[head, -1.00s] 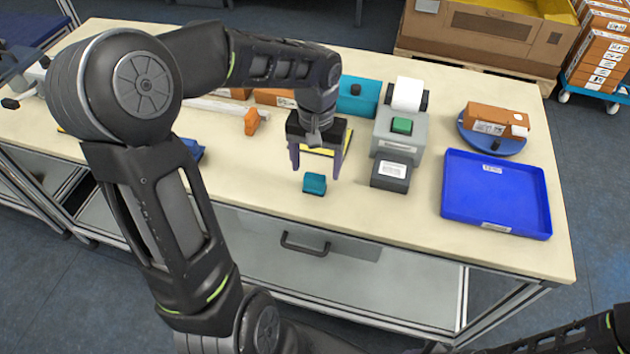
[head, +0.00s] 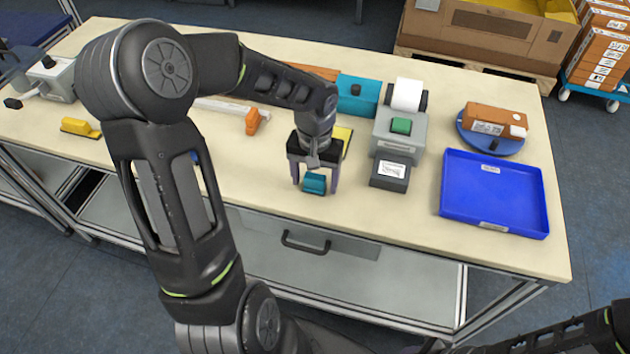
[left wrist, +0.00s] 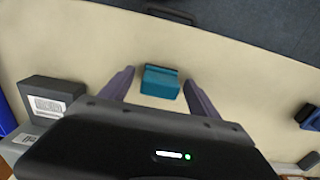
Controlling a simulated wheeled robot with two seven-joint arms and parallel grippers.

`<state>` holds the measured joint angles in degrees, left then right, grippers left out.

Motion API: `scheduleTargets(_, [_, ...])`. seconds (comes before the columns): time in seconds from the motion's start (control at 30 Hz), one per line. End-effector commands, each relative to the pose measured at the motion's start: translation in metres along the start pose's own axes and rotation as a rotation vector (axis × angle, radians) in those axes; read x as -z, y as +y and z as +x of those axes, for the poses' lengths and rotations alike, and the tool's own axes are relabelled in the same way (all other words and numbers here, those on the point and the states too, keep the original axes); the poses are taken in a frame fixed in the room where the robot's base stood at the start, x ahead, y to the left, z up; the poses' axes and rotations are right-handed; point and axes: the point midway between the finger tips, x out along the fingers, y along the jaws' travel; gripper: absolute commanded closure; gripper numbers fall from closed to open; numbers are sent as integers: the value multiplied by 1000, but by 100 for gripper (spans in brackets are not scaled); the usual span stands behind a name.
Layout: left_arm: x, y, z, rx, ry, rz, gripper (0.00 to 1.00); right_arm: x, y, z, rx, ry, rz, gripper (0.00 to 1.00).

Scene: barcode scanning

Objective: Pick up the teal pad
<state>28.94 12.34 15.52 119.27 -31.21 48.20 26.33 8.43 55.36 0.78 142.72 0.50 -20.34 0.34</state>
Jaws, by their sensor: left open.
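The teal pad (head: 314,184) is a small teal block with a dark base on the pale table, near its front edge. My left gripper (head: 315,184) is above it, pointing down, with one finger on each side. In the left wrist view the pad (left wrist: 161,80) lies between and a little beyond the two open fingers of the gripper (left wrist: 158,85), with gaps on both sides. The jaws are open and hold nothing. My right gripper is not in view; only a part of my right arm shows at the lower right corner.
A dark box with a white label (head: 390,175) stands right of the pad, before a grey printer (head: 403,130). A blue tray (head: 495,195) lies further right. An orange-handled tool (head: 252,122) and a teal box (head: 357,95) lie behind. The table front is clear.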

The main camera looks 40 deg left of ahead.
Motion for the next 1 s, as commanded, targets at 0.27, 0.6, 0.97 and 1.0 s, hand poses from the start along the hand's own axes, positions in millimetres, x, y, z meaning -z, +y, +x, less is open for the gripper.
scheduleTargets(0.27, [0, 0, 0, 0, 0, 0, 29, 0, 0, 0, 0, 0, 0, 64])
scheduleTargets(0.6, [0, 0, 0, 0, 0, 0, 49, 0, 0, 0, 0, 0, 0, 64])
scheduleTargets(0.97, [0, 0, 0, 0, 0, 0, 78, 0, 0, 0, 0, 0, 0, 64])
scheduleTargets(1.0, [0, 0, 0, 0, 0, 0, 81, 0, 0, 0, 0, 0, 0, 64])
